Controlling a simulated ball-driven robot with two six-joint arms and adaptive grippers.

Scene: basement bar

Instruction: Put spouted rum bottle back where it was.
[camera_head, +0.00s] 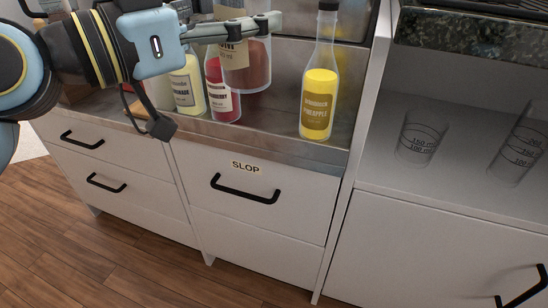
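My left arm comes in from the upper left, and its gripper (236,27) is across the upper part of a large clear bottle (250,75) with dark red-brown liquid. The gripper appears shut on this bottle and holds it upright, with its base above the counter. Its tan label is partly covered by the gripper, so its name cannot be read in full. The bottle's neck and any spout are out of frame at the top. My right gripper is not in view.
On the metal counter (270,128) stand a yellow pineapple bottle (319,90), a red bottle (222,95) and a pale yellow bottle (187,88). Bare counter lies between the red and pineapple bottles. Measuring glasses (420,140) stand on the right shelf. A drawer labelled SLOP (245,168) is below.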

